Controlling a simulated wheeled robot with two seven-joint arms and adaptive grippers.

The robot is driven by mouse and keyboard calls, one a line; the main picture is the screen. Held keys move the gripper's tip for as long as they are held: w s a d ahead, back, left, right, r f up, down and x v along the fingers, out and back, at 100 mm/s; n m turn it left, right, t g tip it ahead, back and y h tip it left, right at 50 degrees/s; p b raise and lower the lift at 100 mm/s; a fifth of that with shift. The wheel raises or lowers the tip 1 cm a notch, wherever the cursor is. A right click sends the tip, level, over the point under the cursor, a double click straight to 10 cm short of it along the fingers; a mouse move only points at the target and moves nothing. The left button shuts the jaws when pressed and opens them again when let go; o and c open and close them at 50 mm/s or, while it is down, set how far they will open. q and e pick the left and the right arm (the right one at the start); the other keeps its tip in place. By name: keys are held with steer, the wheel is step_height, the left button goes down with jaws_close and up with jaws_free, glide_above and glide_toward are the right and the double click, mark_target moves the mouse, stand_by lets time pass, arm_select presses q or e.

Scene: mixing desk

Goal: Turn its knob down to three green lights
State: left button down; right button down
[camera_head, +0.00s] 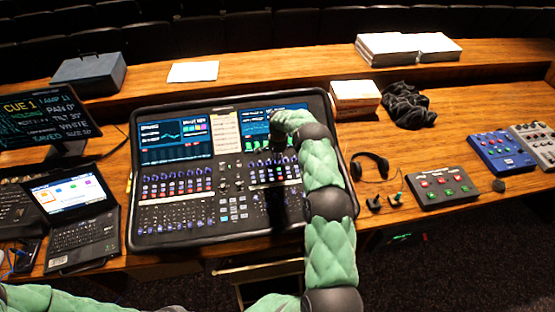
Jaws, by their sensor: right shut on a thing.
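The mixing desk (345,205) is a wide black console with screens along its back, rows of small lit buttons and many small knobs. My right arm reaches over its right half. My right gripper (279,141) is dark, small and partly hidden by the wrist, pointing down at the panel below the right screen. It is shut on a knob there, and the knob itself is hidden. Any green lights by that knob are too small or covered to count. My left arm shows only at the bottom left edge; its gripper is out of view.
A laptop (85,232) and a cue monitor (45,117) stand left. Right of the desk are headphones (371,167), a grey button box (442,187), a blue mixer (500,151) and a black cloth (407,105).

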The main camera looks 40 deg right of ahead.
steer(key=n+b, duration=0.2)
steer(key=b, duration=0.1)
steer(key=shift+f+n, duration=0.25)
steer(key=shift+n, duration=0.05)
steer(key=shift+a+r+n+b, duration=0.1)
steer(key=shift+r+n+b, duration=0.05)
steer(key=shift+n+b, duration=1.1)
steer(key=c, duration=1.5)
jaws_free()
steer(key=shift+r, duration=0.1)
step_height(320, 180, up, 12)
steer(key=shift+a, duration=0.15)
